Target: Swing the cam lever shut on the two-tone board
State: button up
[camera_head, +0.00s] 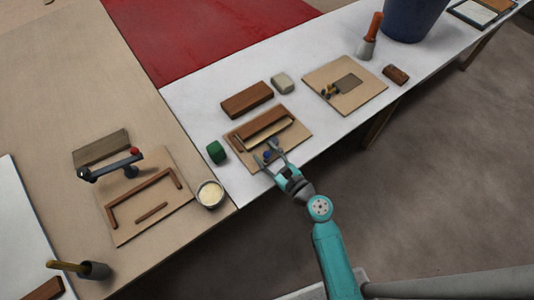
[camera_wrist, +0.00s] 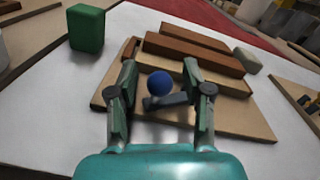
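The middle board (camera_head: 296,150) is a light tan base on the white bench, with a dark brown bar (camera_head: 266,124) and a paler strip in front of it. A short dark lever (camera_wrist: 170,100) with a round blue knob (camera_wrist: 159,83) sits at the board's near side; the knob also shows small in the head view (camera_head: 268,155). My gripper (camera_head: 267,151) reaches over the board's near edge. In the wrist view my gripper (camera_wrist: 160,70) is open, with a finger on each side of the knob and visible gaps.
A green block (camera_head: 216,152) stands just left of the board. A brown block (camera_head: 246,99) and a pale block (camera_head: 283,83) lie behind. A cup (camera_head: 210,194) is at the left. Another fixture board (camera_head: 362,97) lies to the right, and a red-knobbed fixture (camera_head: 112,165) stands left.

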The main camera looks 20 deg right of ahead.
jog(key=v, duration=1.2)
jog(key=shift+c, duration=0.2)
